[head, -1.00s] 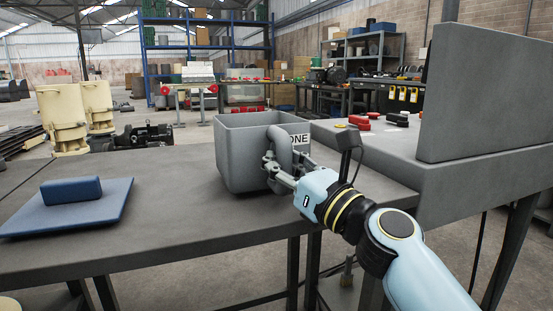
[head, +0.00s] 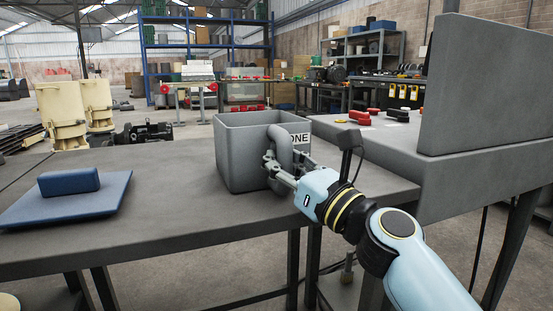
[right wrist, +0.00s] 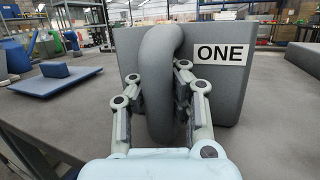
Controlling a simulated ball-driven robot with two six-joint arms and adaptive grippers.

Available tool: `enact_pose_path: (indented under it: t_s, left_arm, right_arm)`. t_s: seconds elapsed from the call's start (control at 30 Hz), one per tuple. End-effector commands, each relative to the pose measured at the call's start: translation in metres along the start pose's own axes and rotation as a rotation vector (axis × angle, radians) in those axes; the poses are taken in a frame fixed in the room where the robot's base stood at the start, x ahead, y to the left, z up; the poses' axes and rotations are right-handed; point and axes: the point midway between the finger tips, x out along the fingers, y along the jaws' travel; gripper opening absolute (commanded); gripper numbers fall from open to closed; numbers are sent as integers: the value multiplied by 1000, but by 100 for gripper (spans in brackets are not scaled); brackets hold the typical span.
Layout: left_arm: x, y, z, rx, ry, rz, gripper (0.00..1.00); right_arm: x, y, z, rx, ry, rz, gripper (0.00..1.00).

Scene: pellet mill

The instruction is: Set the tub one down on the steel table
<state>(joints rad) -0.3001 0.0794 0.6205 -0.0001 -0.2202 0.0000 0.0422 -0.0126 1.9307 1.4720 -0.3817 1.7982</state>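The tub one (head: 236,158) is a grey open-topped box with a white ONE label and a thick rounded handle on its near side. It is upright over the right part of the dark grey steel table (head: 150,215), at or very near its surface. I see no clear gap, but cannot tell if its base touches. It also shows in the right wrist view (right wrist: 222,95). My right gripper (head: 281,167) has its fingers on both sides of the tub's handle (right wrist: 161,90), closed against it. My left gripper is not in view.
A blue pad (head: 70,205) with a blue block (head: 69,182) on it lies on the table's left part. A grey console with an upright panel (head: 485,90) adjoins on the right. The table between pad and tub is clear.

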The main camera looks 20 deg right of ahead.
Motion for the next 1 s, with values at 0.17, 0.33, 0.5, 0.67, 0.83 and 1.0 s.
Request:
enact_pose_path:
  t_s: [0.17, 0.33, 0.5, 0.67, 0.83, 1.0]
  left_arm:
    - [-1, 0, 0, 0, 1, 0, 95]
    - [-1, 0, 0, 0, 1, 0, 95]
    - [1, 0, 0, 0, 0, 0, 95]
    - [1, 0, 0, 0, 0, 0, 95]
    - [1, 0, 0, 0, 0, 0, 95]
    - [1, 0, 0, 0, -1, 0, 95]
  right_arm:
    - [2, 0, 5, -3, -9, 0, 0]
    - [1, 0, 5, -3, -9, 0, 0]
    - [1, 0, 2, -3, -8, 0, 0]
    - [1, 0, 2, -3, -8, 0, 0]
    - [1, 0, 1, -3, -8, 0, 13]
    - [1, 0, 1, -2, -7, 0, 34]
